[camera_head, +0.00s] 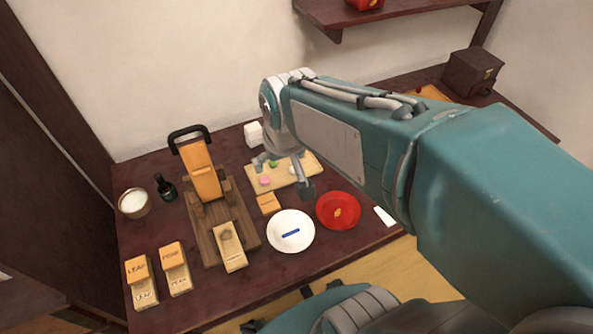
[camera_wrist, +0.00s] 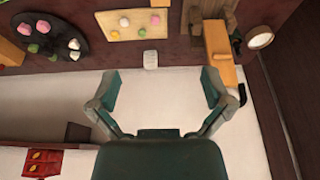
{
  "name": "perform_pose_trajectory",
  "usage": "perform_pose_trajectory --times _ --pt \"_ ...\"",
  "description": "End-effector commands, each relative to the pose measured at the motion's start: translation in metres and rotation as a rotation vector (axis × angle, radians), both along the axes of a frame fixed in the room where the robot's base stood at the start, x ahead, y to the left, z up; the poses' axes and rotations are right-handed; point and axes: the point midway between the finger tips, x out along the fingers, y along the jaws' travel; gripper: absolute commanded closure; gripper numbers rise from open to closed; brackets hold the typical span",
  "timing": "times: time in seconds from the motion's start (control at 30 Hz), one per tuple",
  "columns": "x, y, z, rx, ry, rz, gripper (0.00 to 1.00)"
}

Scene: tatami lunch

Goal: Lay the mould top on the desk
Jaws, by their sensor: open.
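A small orange block (camera_head: 268,204), which looks like the mould top, lies on the dark desk (camera_head: 180,300) between the wooden press and the white plate. A pale mould base (camera_head: 230,247) with a round hollow sits on the front of the press stand. My gripper (camera_head: 283,177) is open and empty, above the sweets board in the head view and apart from the orange block. In the wrist view my gripper (camera_wrist: 159,88) shows both fingers spread wide, with nothing between them. I cannot make out the orange block in the wrist view.
The press (camera_head: 202,182) with its black handle stands at left. LEAF (camera_head: 140,280) and PEAR (camera_head: 174,268) moulds lie front left. A white plate (camera_head: 291,245) with a blue stick and a red plate (camera_head: 339,222) are near. A white cube (camera_wrist: 150,58) stands by the wall.

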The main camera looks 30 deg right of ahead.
Motion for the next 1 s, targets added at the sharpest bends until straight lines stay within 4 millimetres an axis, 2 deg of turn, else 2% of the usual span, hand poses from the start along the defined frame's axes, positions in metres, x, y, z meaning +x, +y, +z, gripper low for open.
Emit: perform_pose_trajectory --times 0.03,0.2,0.4,1.0 --pt "-0.013 0.0 0.011 0.0 -0.033 0.0 0.0" --pt "-0.053 0.0 0.033 0.0 -0.11 0.0 0.0" --pt "-0.082 0.0 0.042 0.0 -0.166 0.0 0.0" --pt "-0.086 0.0 0.043 0.0 -0.172 0.0 0.0"
